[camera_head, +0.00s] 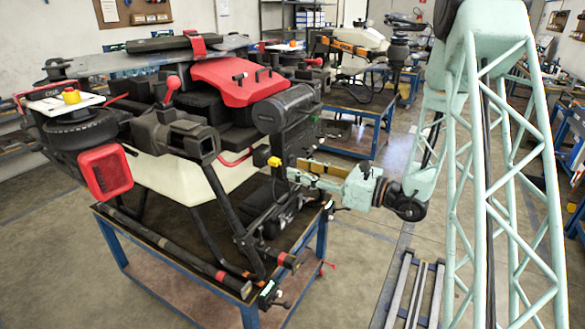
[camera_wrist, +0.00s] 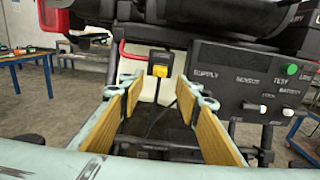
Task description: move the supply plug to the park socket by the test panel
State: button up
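The yellow block with a dark face (camera_wrist: 160,64), which looks like the supply plug, is upright just beyond and between my fingertips in the wrist view. A dark stem runs down below it. It also shows as a small yellow block in the head view (camera_head: 274,161), left of my gripper (camera_head: 290,172). My gripper (camera_wrist: 158,90) is open, with yellow pads on both fingers, and nothing is visibly held between them. The black test panel (camera_wrist: 235,95) is right of the plug, with SUPPLY, SENSOR, TEST and BATTERY lettering. I cannot pick out the park socket.
The panel carries a green button (camera_wrist: 291,69) and white knobs (camera_wrist: 250,106) close to my right finger. The large drone (camera_head: 160,165) stands on a blue-framed table (camera_head: 180,285). A red bent bar (camera_wrist: 135,52) is left of the plug.

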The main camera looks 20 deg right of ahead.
jog(key=shift+v, duration=2.1)
jog(key=s+a+r+n+g+y, duration=0.2)
jog(key=s+a+r+n+g, duration=0.55)
jog(key=s+a, duration=0.5)
jog(key=s+a+r+n+g+h, duration=0.2)
jog(key=s+a+n+g, duration=0.15)
jog(key=s, duration=0.45)
jog(key=s+a+r+n+g+h, duration=0.1)
jog(key=s+a+n+g, duration=0.1)
jog(key=s+a+n, duration=0.45)
jog(key=s+d+n+h, duration=0.2)
jog(key=s+d+h, duration=0.1)
jog(key=s, duration=0.4)
jog(key=s+d+n+h, duration=0.2)
jog(key=s+h, duration=0.1)
jog(key=s, duration=0.4)
jog(key=s+d+r+n+t+h, duration=0.2)
jog(key=s+d+h, duration=0.1)
jog(key=d, duration=0.2)
jog(key=s+d+r+n+t+h, duration=0.2)
jog(key=d+r+n, duration=0.1)
jog(key=d, duration=0.2)
jog(key=shift+s+d+h, duration=0.35)
jog(key=shift+d+h, duration=0.05)
